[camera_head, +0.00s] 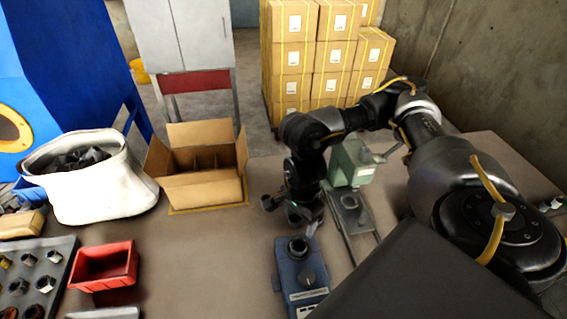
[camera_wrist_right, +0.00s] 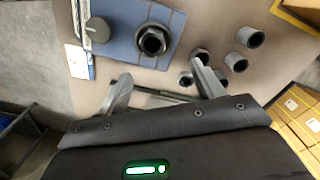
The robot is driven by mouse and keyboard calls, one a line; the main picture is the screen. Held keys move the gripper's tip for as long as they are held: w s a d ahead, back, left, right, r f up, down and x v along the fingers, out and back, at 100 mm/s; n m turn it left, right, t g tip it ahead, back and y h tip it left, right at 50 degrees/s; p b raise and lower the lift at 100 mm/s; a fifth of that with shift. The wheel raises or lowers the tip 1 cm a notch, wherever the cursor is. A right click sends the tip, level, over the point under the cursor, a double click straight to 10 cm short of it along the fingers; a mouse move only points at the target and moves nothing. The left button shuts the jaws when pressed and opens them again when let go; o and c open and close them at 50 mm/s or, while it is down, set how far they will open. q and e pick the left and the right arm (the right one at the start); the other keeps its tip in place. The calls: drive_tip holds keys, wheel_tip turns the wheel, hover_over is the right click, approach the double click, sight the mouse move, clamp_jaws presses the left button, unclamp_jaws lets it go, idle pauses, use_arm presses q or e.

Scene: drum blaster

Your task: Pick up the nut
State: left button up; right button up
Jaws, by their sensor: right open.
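My right gripper (camera_head: 293,214) is open above the table, just behind a blue device (camera_head: 301,280). In the wrist view, its spread fingers (camera_wrist_right: 160,74) have nothing between them but the table and a dark rod-like part. A dark hex nut (camera_wrist_right: 153,40) sits in a round seat on the blue device (camera_wrist_right: 120,22), ahead of the fingers. Another nut (camera_wrist_right: 201,54) lies on the table, partly hidden by the right-hand fingertip; I cannot tell whether they touch. Several nuts or sleeves (camera_wrist_right: 250,37) lie beyond it. My left gripper is not in view.
A dark tray of nuts (camera_head: 67,247) and a red bin (camera_head: 104,267) stand at left. A white sack (camera_head: 105,195) and an open carton (camera_head: 207,190) are behind them. A green machine (camera_head: 351,163) stands close right of my gripper.

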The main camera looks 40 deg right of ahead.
sight(301, 241)
drive_tip(key=s+f, duration=0.3)
drive_tip(key=shift+s, duration=0.3)
drive_tip(key=shift+w+f+b, duration=0.3)
drive_tip(key=shift+w+f, duration=0.9)
drive_tip(key=shift+s+f+p, duration=0.15)
drive_tip(key=shift+f+p, duration=0.05)
drive_tip(key=shift+p, duration=0.1)
wheel_tip(301, 241, down, 4)
drive_tip(key=shift+f+p, duration=0.2)
drive_tip(key=shift+p, duration=0.55)
drive_tip(key=shift+f, duration=0.2)
drive_tip(key=shift+c, duration=0.7)
drive_tip(key=c, duration=1.1)
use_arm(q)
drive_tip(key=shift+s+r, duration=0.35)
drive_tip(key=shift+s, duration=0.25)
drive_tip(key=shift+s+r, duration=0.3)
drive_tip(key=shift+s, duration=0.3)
use_arm(e)
drive_tip(key=shift+o, duration=0.2)
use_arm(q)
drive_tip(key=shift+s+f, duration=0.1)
use_arm(e)
drive_tip(key=shift+r, duration=0.1)
